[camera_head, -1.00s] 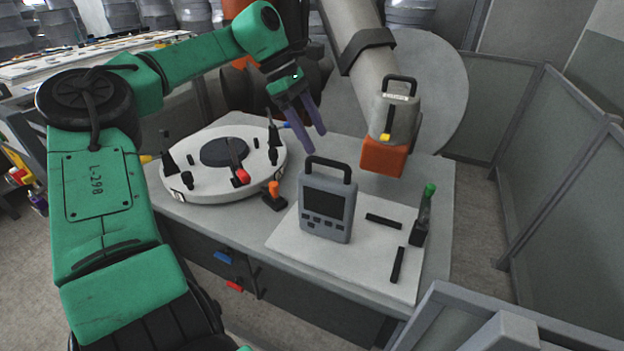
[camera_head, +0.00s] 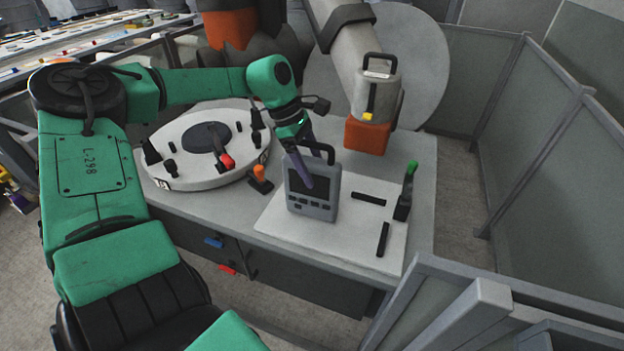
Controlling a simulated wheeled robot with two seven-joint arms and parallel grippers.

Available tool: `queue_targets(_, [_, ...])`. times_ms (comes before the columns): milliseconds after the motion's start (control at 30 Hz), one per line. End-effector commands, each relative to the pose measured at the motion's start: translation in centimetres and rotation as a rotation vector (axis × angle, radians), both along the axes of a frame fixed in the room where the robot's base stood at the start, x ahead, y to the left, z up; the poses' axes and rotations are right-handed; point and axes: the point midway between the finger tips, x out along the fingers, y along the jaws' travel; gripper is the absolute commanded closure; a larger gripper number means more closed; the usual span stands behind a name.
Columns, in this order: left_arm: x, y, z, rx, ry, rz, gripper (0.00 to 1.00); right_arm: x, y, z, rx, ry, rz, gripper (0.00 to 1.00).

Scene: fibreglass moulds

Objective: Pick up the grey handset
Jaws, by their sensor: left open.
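The grey handset (camera_head: 312,201) stands upright on a white board (camera_head: 345,240) on the grey table. It has a dark screen, a row of buttons and a black top handle. My left gripper (camera_head: 309,172), green with purple fingers, is open at the handset's upper part. One finger overlaps the screen in the picture; the rest of the fingers is partly hidden, and I cannot tell whether they touch the handset. My right gripper is not seen.
A round white fixture (camera_head: 190,176) with black clamps stands left on the table. An orange-tipped lever (camera_head: 259,178), a green-capped tool (camera_head: 407,191) and black bars (camera_head: 383,240) are near the handset. A grey-and-orange device (camera_head: 367,137) is behind it. Grey partitions stand right.

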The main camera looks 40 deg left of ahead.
Motion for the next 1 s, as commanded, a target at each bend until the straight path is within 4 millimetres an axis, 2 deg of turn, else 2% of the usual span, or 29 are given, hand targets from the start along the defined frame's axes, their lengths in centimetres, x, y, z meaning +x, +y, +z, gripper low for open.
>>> queue_targets(67, [0.00, 0.02, -0.03, 0.000, 0.000, 0.000, 0.20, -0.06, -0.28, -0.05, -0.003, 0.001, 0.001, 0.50])
queue_targets(200, [-0.01, 0.03, -0.01, 0.000, 0.000, 0.001, 0.74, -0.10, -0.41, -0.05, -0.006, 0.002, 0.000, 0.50])
queue_targets(267, [0.00, 0.03, 0.00, 0.000, 0.000, 0.000, 0.96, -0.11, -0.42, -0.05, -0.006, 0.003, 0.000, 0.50])
queue_targets(300, [0.00, 0.03, 0.00, 0.000, 0.000, 0.001, 1.00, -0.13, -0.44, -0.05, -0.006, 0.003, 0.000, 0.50])
queue_targets(1000, [0.00, 0.01, 0.07, 0.000, 0.000, 0.000, 1.00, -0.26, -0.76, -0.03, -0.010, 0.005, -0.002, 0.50])
